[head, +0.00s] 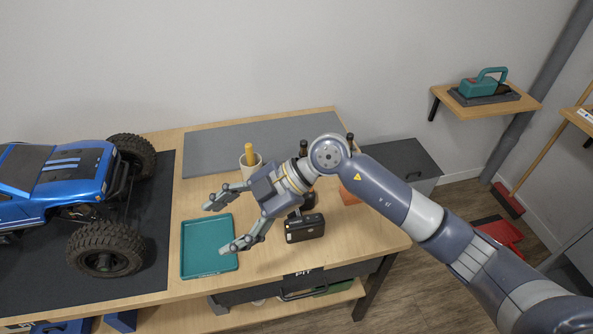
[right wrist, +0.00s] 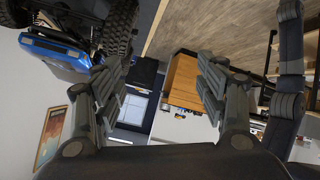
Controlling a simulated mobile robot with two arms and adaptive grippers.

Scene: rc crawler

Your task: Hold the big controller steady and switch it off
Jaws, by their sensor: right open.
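A dark boxy device with a lighter edge, which looks like the big controller (head: 305,229), stands on the wooden bench in the head view. Its upper part is partly hidden by my right gripper and wrist, and I cannot make out its switch. My right gripper (head: 217,228) is open and empty, its fingers pointing left above the teal tray and apart from the controller. In the right wrist view its fingers (right wrist: 157,85) are spread with nothing between them, and the controller does not show there. My left gripper is not in view.
A blue crawler truck (head: 55,190) stands on a dark mat at the left. A teal tray (head: 209,272) lies below my right gripper. A cup (head: 250,166) with a yellow handle stands behind. An orange item (head: 349,196) is right of the controller. The bench's front edge is close to the controller.

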